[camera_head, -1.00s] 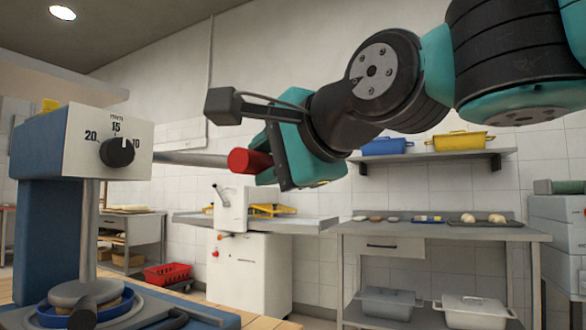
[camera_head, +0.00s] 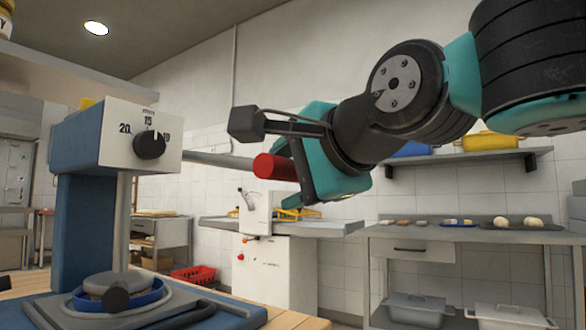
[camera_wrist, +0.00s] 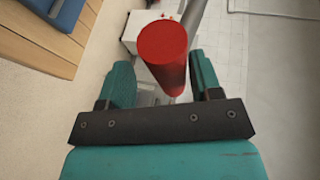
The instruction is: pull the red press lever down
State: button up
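The press lever is a grey rod ending in a red cylindrical grip (camera_head: 275,167). In the head view it sticks out to the right from the blue press (camera_head: 78,145), sloping slightly down. My gripper (camera_head: 302,172) is at the grip's outer end. In the wrist view the red grip (camera_wrist: 163,45) points toward the camera between the two teal fingers of my gripper (camera_wrist: 162,80). The fingers are apart, with a gap visible at the left finger. Contact at the right finger is unclear.
The press has a dial (camera_head: 149,144) and a blue round dish (camera_head: 118,295) below its head, on a wooden table (camera_head: 298,322). A white machine (camera_head: 275,268) and a grey worktable (camera_head: 465,231) stand behind. A wall shelf (camera_head: 460,160) is behind my arm.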

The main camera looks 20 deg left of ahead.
jog(key=shift+r, duration=0.1)
jog(key=shift+s+d+r, duration=0.1)
jog(key=shift+d, duration=0.05)
jog(key=b+v, duration=0.9)
jog(key=v, duration=0.8)
jog(key=shift+f, duration=0.3)
